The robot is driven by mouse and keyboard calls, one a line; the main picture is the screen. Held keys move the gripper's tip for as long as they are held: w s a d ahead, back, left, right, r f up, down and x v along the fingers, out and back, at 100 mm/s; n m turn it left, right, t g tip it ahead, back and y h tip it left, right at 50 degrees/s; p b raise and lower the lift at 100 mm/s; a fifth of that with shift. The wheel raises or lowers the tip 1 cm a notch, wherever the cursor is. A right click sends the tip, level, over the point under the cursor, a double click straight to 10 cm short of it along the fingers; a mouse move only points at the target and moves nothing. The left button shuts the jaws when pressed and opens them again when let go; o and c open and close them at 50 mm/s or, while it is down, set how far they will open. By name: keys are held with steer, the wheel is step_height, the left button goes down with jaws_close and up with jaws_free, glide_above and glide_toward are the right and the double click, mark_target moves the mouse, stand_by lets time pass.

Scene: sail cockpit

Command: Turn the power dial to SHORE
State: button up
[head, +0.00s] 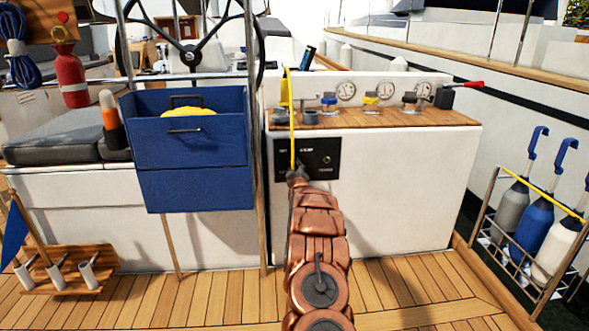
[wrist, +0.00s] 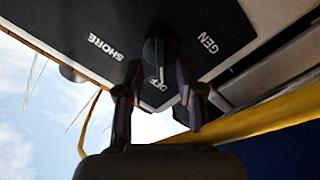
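The black power panel (head: 322,150) is on the front of the white console in the head view. In the wrist view the panel (wrist: 95,22) fills the top, with SHORE left, OFF below the dial and GEN right. The dark dial (wrist: 158,50) is at the upper middle; its handle seems to point at OFF. My gripper (head: 298,174) is at the panel's lower left edge and hides the dial in the head view. In the wrist view my gripper (wrist: 159,70) is open, one finger either side of the dial, with gaps visible; contact cannot be told.
A yellow strap (head: 292,120) hangs down the console front just above my gripper. A blue bin (head: 190,180) and a metal post stand to the left. The deck before the console is mostly clear.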

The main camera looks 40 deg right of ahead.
mark_target(294, 163)
steer(key=shift+w+d+f, duration=0.2)
steer(key=shift+w+d, duration=0.2)
steer(key=shift+w, duration=0.05)
steer(key=shift+w+d+r, duration=0.1)
steer(key=shift+w+d, duration=0.2)
steer(key=shift+w, duration=0.15)
jaws_close()
